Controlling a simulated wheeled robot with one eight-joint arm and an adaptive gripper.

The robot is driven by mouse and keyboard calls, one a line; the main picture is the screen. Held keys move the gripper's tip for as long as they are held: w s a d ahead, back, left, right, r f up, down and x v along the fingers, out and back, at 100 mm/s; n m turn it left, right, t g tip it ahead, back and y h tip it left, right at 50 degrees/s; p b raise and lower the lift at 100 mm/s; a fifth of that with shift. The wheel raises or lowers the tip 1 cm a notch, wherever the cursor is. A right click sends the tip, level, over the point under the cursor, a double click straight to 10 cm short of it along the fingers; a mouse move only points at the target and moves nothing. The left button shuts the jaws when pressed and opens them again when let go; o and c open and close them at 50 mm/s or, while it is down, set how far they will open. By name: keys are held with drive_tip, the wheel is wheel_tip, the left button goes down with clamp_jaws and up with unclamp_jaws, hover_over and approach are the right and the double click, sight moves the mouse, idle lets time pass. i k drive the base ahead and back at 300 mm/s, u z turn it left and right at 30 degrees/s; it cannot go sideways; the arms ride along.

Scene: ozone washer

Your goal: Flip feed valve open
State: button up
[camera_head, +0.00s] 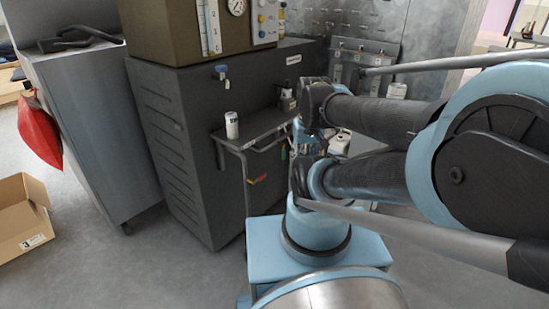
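A small valve-like fitting with a blue handle (221,69) sticks out from the upper front of the dark cabinet. It looks like the feed valve, but the exact angle of its handle is too small to tell. A small pale piece hangs just below it. My gripper (304,136) is at the end of my folded arm, right of the valve and well apart from it. My arm links and wrist mostly cover it, and its fingers do not show clearly. I cannot see whether it holds anything.
The dark cabinet (165,130) carries a brown unit (170,30) with a gauge (236,7). A side shelf (222,140) holds a white can (231,125) below the valve. A grey cabinet (90,120), red bag (38,135) and open carton (22,215) stand left. Floor is clear at front left.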

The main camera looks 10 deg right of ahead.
sight(283, 152)
drive_tip(key=u, duration=0.65)
drive_tip(key=k, duration=0.6)
drive_tip(key=u, duration=0.6)
